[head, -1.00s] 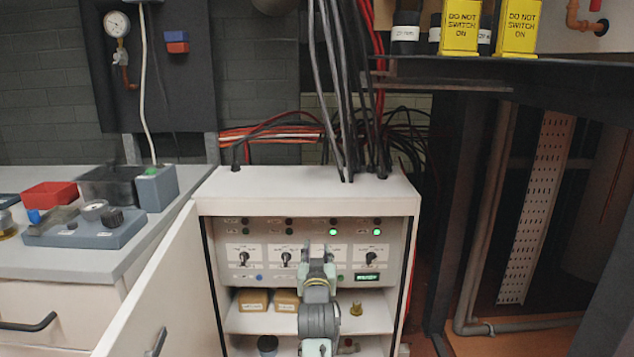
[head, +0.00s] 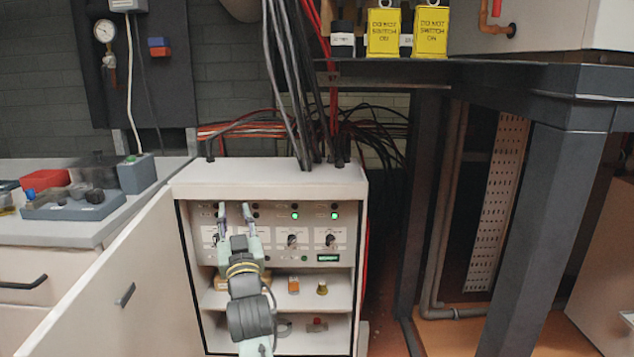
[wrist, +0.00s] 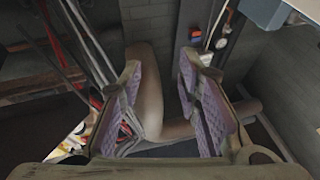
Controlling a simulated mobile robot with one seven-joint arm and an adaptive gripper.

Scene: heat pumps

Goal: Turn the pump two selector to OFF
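The white control cabinet (head: 270,172) stands open in the head view, with a row of selectors on its upper panel. The two right selectors, one (head: 291,240) and the far right one (head: 330,240), are in clear view. The far left selector (head: 214,238) is partly covered and the second from left is hidden behind my gripper. The labels are too small to read, so I cannot tell which is pump two. My gripper (head: 234,210) is open and empty, fingers pointing up, in front of the panel's left half. Its parted fingers also show in the wrist view (wrist: 158,95).
Green lamps (head: 295,215) glow above the two right selectors. The cabinet door (head: 105,290) is swung open to the left. Small items stand on the shelf (head: 300,298) below. Cables (head: 290,90) enter the cabinet top. A bench (head: 50,232) stands left, a dark frame (head: 540,220) right.

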